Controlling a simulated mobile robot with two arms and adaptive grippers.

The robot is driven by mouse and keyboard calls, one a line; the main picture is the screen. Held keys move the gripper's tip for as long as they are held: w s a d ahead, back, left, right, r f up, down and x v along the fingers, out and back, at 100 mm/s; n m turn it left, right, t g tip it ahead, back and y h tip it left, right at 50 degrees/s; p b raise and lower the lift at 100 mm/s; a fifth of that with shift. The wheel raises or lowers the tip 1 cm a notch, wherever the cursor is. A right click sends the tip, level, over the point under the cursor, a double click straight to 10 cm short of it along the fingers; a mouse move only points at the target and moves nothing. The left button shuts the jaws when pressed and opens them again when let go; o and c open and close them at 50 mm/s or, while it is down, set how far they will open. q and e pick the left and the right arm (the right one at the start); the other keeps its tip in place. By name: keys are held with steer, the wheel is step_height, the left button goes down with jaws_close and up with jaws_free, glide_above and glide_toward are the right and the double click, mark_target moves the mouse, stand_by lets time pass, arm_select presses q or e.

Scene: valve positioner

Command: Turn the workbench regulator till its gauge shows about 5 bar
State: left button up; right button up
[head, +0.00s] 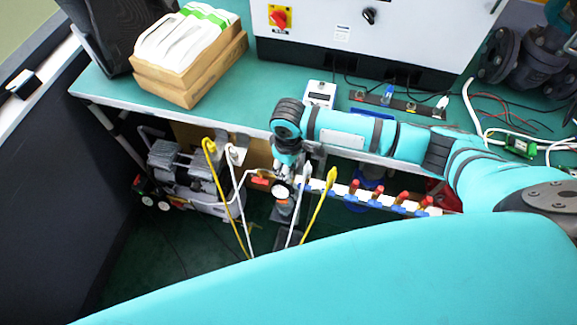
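A round white-faced gauge (283,191) with a dark rim shows just below the front edge of the workbench (240,118). Its needle and scale are too small to read. The regulator's body and knob are not clearly visible; my gripper and wrist cover the area just above the gauge. My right arm comes in from the right across the bench front, and its wrist bends down there. My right gripper (286,168) points down right above the gauge, touching or very close to the regulator. Its fingers are too small and overlapped to judge. My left gripper is not in view.
A rail with red and blue valves (380,198) runs right of the gauge. Yellow hoses (318,207) and white hoses hang in front. A compressor (190,172) stands below left. A cardboard box (190,84), a small meter (319,94) and a control cabinet (375,30) are on the bench.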

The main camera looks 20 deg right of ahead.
step_height(320, 180, up, 12)
stand_by(0.6)
stand_by(0.4)
